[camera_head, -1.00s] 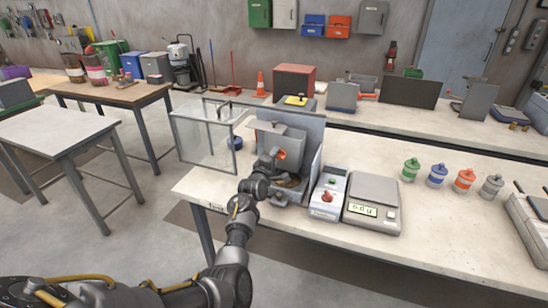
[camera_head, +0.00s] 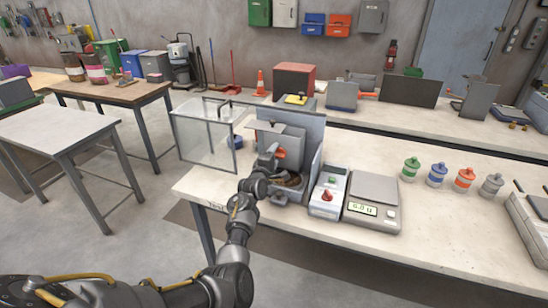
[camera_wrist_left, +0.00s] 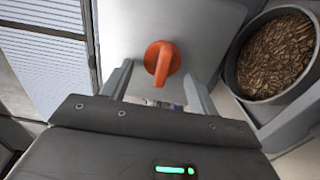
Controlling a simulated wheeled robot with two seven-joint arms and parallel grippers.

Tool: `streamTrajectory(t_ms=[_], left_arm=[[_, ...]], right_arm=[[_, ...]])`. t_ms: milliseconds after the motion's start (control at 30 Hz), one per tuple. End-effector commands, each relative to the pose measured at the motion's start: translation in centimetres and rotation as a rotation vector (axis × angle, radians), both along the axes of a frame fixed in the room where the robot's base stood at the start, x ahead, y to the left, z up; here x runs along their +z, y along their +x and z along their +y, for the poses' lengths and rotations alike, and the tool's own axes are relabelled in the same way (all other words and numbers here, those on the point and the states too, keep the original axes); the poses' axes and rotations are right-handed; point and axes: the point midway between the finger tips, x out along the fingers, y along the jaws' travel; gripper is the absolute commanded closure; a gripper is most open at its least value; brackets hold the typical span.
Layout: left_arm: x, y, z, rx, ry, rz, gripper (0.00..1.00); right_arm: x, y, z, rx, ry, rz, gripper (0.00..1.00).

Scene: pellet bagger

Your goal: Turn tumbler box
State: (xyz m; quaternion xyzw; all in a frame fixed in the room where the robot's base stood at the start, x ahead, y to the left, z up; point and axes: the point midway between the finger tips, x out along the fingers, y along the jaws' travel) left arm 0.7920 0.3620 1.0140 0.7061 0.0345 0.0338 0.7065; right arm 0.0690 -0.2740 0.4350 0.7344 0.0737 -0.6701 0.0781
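A grey box (camera_head: 291,138) with an orange knob (camera_head: 281,153) on its front stands in the bench machine. The knob also shows in the left wrist view (camera_wrist_left: 162,60), its grip bar pointing down the picture. My left gripper (camera_head: 271,158) is in front of the box, close to the knob. In the wrist view its two fingers (camera_wrist_left: 160,85) are spread, one on each side of the knob's lower end, with gaps visible. A round bowl of brown pellets (camera_wrist_left: 275,55) sits to the right. My right gripper is not in view.
A clear guard (camera_head: 205,140) with a black handle stands left of the box. A control box with a red knob (camera_head: 327,196) and a scale (camera_head: 371,204) stand right. Several capped bottles (camera_head: 437,174) stand farther right. The bench front (camera_head: 400,250) is clear.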

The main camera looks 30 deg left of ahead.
Motion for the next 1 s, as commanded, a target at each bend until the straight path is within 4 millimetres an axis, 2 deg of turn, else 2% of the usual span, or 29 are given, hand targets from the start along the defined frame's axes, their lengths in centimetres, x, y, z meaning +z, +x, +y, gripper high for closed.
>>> streamTrajectory(t_ms=[267,700,833,1000], left_arm=[[-0.1,-0.9,-0.2,-0.001,-0.001,0.000,0.40],[-0.2,-8.3,-0.8,0.001,0.000,0.000,0.40],[-0.1,-9.9,-0.9,0.000,0.001,0.000,0.40],[0.0,-10.7,-1.0,0.001,0.000,0.000,0.40]], right_arm=[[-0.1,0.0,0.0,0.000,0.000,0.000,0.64],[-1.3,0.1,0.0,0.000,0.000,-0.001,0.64],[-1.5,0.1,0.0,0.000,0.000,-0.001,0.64],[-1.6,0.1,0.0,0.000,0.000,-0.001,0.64]])
